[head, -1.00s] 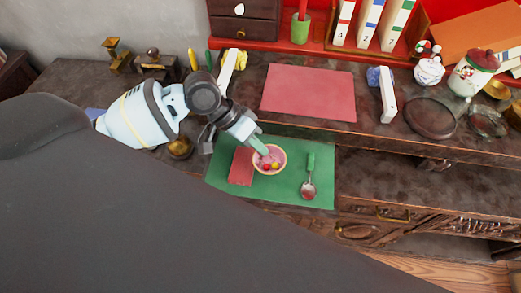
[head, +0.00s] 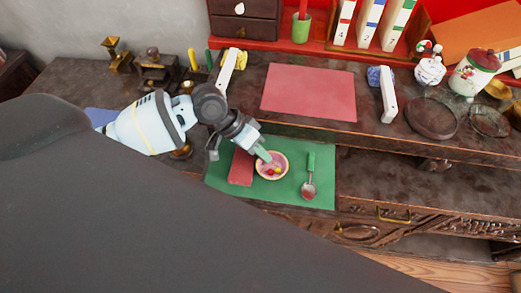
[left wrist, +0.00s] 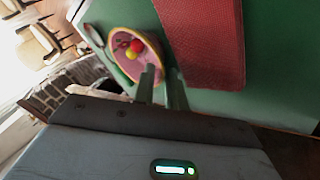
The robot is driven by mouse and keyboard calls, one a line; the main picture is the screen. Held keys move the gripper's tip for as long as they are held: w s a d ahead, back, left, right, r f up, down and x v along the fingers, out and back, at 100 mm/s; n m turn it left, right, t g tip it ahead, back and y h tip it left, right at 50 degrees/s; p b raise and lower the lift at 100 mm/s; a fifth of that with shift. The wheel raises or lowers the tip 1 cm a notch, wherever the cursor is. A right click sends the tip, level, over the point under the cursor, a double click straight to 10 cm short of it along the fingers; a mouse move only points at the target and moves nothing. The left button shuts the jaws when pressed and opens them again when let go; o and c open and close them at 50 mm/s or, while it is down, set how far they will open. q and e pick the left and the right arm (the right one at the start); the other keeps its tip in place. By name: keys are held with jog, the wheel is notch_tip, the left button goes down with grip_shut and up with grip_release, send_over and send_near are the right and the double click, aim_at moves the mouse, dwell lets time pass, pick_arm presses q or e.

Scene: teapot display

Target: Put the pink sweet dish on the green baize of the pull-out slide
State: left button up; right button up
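The pink sweet dish (head: 285,162), round with a pale rim and red and yellow sweets, is over the green baize (head: 322,170) of the slide. It lies between a red block-like thing and a spoon. Whether it touches the baize is hard to tell. My left gripper (head: 263,155) reaches down to the dish's far-left rim. In the left wrist view, the fingers (left wrist: 161,85) straddle the rim of the dish (left wrist: 117,36), one inside and one outside, and appear to hold it. My right gripper is not in view.
A red book-like block (head: 240,167) lies on the baize close left of the dish. The desk top behind carries a pink mat (head: 308,92) and white upright pieces. Bare baize shows between dish and spoon.

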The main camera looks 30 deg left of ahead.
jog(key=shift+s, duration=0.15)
pick_arm(q)
jog(key=shift+r, duration=0.2)
jog(key=v, duration=1.2)
jog(key=shift+p, duration=0.35)
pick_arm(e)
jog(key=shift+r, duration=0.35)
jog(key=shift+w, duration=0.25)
